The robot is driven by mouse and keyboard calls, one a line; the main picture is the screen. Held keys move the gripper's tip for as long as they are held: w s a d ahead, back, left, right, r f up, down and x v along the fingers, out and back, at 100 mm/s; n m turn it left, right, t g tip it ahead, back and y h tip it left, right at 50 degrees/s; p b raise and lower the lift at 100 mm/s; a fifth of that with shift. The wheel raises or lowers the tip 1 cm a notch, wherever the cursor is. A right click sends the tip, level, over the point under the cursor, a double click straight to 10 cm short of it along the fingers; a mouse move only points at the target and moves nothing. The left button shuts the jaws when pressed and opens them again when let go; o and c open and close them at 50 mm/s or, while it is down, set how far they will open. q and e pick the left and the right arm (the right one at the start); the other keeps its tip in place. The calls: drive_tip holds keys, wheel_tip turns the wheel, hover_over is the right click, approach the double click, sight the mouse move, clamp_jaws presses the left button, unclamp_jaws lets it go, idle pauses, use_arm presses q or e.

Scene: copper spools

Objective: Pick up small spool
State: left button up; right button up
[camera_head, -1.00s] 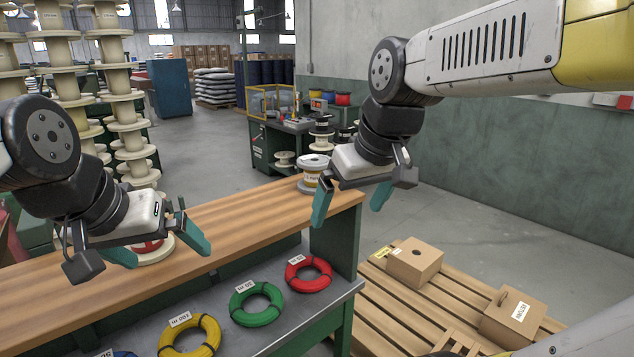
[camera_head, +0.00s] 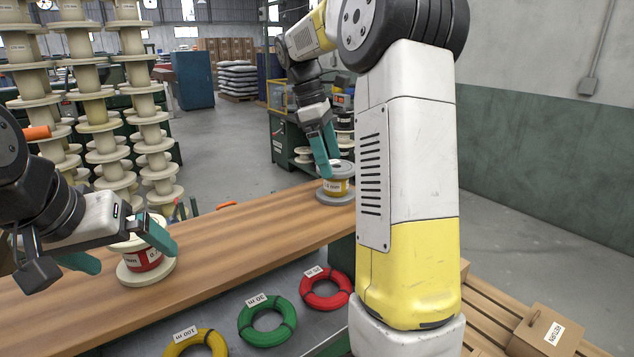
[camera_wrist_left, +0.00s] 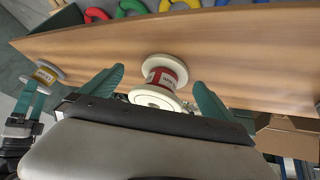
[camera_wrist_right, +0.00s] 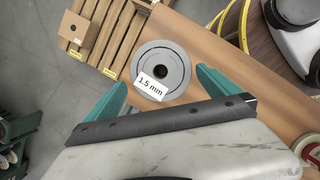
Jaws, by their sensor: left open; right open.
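A white spool with red winding (camera_head: 143,254) stands upright on the wooden bench top (camera_head: 230,240). My left gripper (camera_head: 130,252) is open beside it; in the left wrist view the red spool (camera_wrist_left: 162,80) lies between and beyond the open fingers (camera_wrist_left: 155,92). A grey spool with yellow winding (camera_head: 338,186) stands near the bench's far right end. My right gripper (camera_head: 328,152) is open just above it. In the right wrist view the grey spool (camera_wrist_right: 176,66), with a "1.5 mm" label, shows between and beyond the fingertips (camera_wrist_right: 160,88). Neither gripper visibly touches a spool.
Green (camera_head: 267,318), red (camera_head: 326,288) and yellow (camera_head: 196,343) coils lie on the lower shelf. Tall stacks of empty spools (camera_head: 90,110) stand behind the bench. A cardboard box (camera_head: 545,332) sits on a pallet at right. The bench middle is clear.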

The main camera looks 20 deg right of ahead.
sight(340, 181)
drive_tip(key=x, duration=0.6)
drive_tip(key=shift+s+d+f, duration=0.15)
drive_tip(key=shift+s+d, duration=0.2)
drive_tip(key=shift+s, duration=0.05)
drive_tip(key=c, duration=1.4)
drive_tip(key=shift+c, duration=0.8)
